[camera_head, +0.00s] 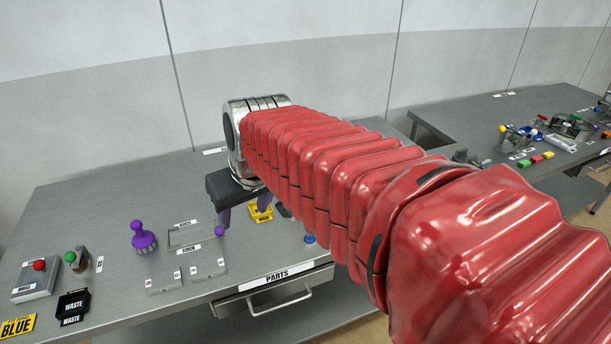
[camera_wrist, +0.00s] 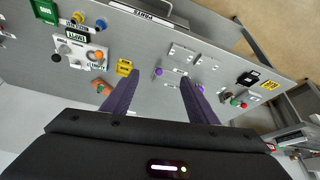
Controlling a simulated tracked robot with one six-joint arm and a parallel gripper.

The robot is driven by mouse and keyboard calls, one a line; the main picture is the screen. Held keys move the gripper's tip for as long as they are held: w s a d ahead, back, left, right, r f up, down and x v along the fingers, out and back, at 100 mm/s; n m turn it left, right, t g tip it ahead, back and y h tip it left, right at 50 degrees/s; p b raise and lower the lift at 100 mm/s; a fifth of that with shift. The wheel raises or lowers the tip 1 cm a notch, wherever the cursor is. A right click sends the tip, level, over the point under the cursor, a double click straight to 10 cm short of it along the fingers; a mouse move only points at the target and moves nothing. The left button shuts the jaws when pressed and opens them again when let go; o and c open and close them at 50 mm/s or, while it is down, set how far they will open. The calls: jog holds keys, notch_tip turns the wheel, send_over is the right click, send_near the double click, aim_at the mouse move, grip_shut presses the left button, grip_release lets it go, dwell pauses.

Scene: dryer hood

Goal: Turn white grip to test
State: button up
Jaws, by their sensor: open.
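In the wrist view a pale control panel (camera_wrist: 84,54) lies at the upper left, with an upside-down label that may read TEST at its top. A round whitish knob (camera_wrist: 64,50) on it may be the white grip; its setting is too small to read. My gripper (camera_wrist: 160,77) is open and empty, its two purple fingers apart above the grey bench. The panel is off to the left of the fingers. In the head view my gripper (camera_head: 245,210) hangs over the bench, and my red arm hides the panel.
The PARTS drawer (camera_head: 276,287) is at the bench front.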

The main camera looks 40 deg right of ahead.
jog(key=w+d+f+m, duration=0.1)
jog(key=w+d+f, duration=0.1)
jog(key=w+d, duration=1.25)
jog(key=w+d+f, duration=0.1)
jog(key=d+f, duration=0.2)
jog(key=d, duration=0.4)
jog(key=w+d+f+m, duration=0.1)
jog(key=d+f, duration=0.2)
jog(key=d, duration=0.4)
jog(key=w+d+f+g, duration=0.1)
jog(key=d+f, duration=0.2)
jog(key=d, duration=0.4)
jog(key=shift+w+d+h, duration=0.3)
jog(key=shift+h, duration=0.1)
jog(key=shift+f, duration=0.2)
jog(key=x, duration=1.3)
jog(key=shift+w+f, duration=0.2)
jog(key=shift+f, duration=0.05)
jog(key=shift+c, duration=0.7)
jog(key=c, duration=0.9)
